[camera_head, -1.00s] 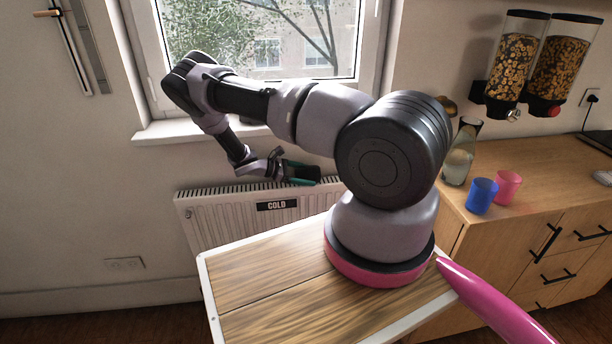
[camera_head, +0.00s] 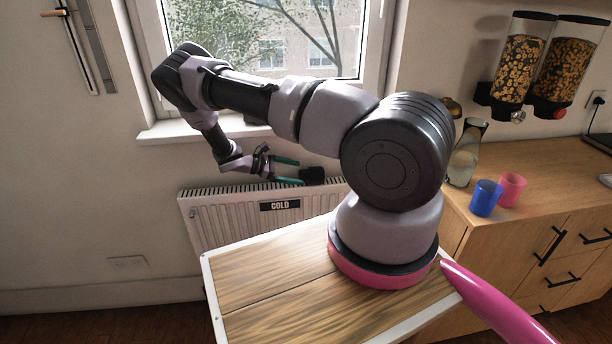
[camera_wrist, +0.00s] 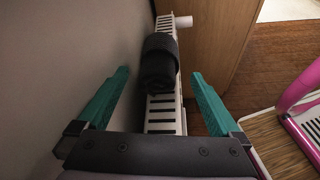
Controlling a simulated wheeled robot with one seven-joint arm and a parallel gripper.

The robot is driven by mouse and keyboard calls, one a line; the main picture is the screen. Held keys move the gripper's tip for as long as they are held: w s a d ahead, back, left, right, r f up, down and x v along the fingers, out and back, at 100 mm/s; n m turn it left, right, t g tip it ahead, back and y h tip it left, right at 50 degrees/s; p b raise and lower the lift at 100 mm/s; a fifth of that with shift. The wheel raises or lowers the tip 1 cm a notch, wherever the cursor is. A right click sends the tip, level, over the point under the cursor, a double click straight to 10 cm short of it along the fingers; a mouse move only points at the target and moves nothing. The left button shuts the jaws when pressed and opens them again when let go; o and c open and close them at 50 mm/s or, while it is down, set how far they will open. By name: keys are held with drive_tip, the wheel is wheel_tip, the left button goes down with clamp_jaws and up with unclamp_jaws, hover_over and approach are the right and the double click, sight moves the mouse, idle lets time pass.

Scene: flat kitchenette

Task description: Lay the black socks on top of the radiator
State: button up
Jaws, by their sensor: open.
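The black socks (camera_head: 312,175) lie as a dark bundle on top of the white radiator (camera_head: 232,218), towards its right end. In the wrist view the socks (camera_wrist: 159,62) rest across the slotted top of the radiator (camera_wrist: 162,115). My gripper (camera_head: 290,171) is open, with its green fingers spread apart just left of the socks in the head view. In the wrist view the gripper (camera_wrist: 160,85) has one finger on each side of the radiator top, and the socks show between and beyond the fingertips. Nothing is held between the fingers.
A window sill (camera_head: 200,130) is above the radiator, close to my arm. A wooden counter (camera_head: 535,175) at the right holds a blue cup (camera_head: 486,198), a pink cup (camera_head: 512,189) and a glass bottle (camera_head: 466,155).

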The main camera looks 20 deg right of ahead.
drive_tip(key=v, duration=0.5)
drive_tip(key=shift+a+r, duration=0.1)
drive_tip(key=shift+a, duration=0.2)
